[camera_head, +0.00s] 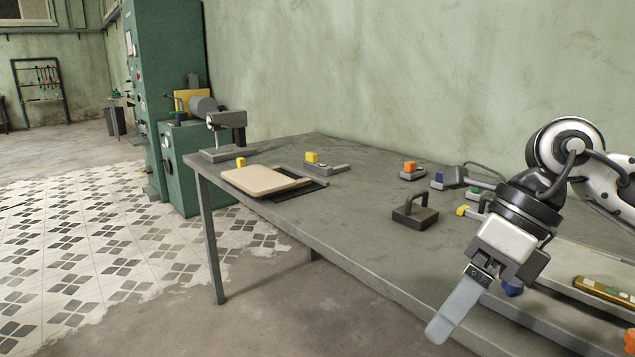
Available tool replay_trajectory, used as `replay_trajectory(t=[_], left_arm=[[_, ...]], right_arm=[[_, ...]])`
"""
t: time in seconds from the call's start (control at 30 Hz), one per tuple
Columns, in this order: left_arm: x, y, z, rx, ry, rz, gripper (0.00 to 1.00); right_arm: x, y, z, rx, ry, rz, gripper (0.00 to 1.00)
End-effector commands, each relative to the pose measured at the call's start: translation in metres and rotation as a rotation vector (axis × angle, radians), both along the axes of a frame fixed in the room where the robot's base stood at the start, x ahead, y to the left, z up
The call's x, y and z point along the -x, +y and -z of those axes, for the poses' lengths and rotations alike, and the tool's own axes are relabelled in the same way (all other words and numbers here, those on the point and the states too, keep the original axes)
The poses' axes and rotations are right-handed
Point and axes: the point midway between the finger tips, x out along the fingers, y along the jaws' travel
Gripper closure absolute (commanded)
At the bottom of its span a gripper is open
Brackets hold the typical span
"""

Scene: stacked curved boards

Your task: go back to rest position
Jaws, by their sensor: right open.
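My right gripper (442,326) comes in from the right, pointing down and left over the table's front edge. It is open, and only one grey finger shows clearly; nothing shows in its grasp. The board is well apart from my right gripper. My left gripper is not in view.
A dark block with a handle (415,214) stands mid-table. A yellow-topped clamp (318,164), an orange-topped clamp (411,171) and a vise-like tool (225,136) stand toward the back. A yellow level (604,290) lies at right. Floor is clear at left.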

Motion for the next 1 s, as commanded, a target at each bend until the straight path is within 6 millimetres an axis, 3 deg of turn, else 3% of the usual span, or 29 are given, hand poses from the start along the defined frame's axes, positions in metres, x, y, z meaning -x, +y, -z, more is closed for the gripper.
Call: replay_trajectory(t=[0.17, 0.33, 0.43, 0.57, 0.67, 0.77, 0.87, 0.97, 1.0], left_arm=[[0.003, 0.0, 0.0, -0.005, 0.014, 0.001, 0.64], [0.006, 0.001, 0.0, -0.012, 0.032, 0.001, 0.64], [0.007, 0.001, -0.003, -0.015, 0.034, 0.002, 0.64], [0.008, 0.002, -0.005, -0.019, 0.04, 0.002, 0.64], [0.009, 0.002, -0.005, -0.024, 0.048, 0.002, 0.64], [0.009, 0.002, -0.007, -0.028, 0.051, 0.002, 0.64], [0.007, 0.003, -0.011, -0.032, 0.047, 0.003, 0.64], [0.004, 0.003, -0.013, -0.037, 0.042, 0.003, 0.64], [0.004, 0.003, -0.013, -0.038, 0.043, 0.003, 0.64]], right_arm=[[0.027, 0.071, 0.01, -0.335, 0.171, -0.052, 0.0], [0.052, 0.137, -0.012, -0.824, 0.454, 0.038, 0.0], [0.047, 0.153, -0.031, -1.112, 0.65, 0.194, 0.0], [0.019, 0.147, -0.035, -1.431, 0.911, 0.505, 0.0], [-0.009, 0.126, -0.012, -1.615, 1.112, 0.824, 0.0], [-0.026, 0.097, 0.039, -1.728, 1.305, 1.206, 0.0], [-0.022, 0.068, 0.108, -1.753, 1.48, 1.629, 0.0], [0.003, 0.045, 0.173, -1.696, 1.609, 2.006, 0.0], [0.016, 0.039, 0.195, 1.63, -1.622, -2.101, 0.0]])
